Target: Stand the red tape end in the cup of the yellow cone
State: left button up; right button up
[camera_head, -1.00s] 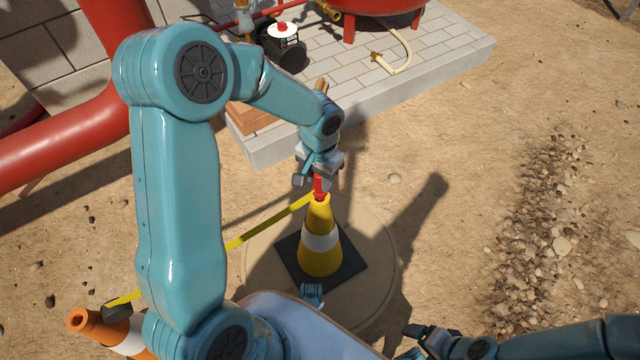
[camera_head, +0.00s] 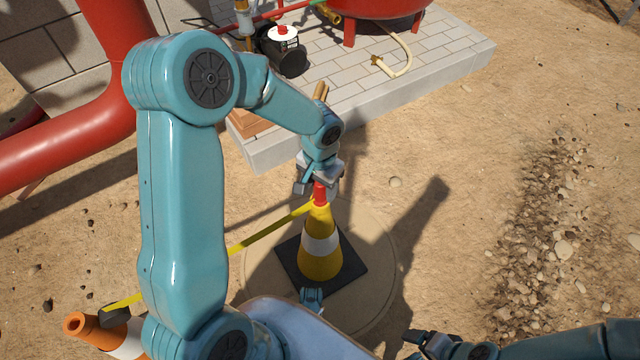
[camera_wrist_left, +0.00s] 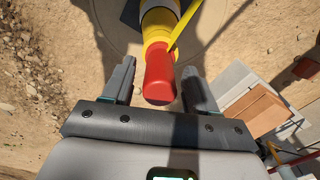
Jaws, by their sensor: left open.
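The yellow cone (camera_head: 320,264) with a white band stands upright on its black base. The red tape end (camera_head: 320,194) is upright at the cone's top, with the yellow tape (camera_head: 270,229) running from it down to the left. In the left wrist view the red tape end (camera_wrist_left: 159,78) is in line with the yellow cone (camera_wrist_left: 158,25). Whether it sits fully in the cup is hidden. My left gripper (camera_head: 318,187) is open just above, its fingers (camera_wrist_left: 160,70) on either side of the red end with gaps. My right gripper (camera_head: 428,345) is low at right, away from the cone.
A paved slab (camera_head: 440,65) with a pump (camera_head: 286,55) and red tank lies behind. A red pipe (camera_head: 60,145) is at left.

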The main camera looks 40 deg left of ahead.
pick_arm(q)
notch_tip(320, 180, up, 12)
jog(key=p, duration=0.4)
jog(key=shift+f, duration=0.15)
jog(key=shift+s, duration=0.1)
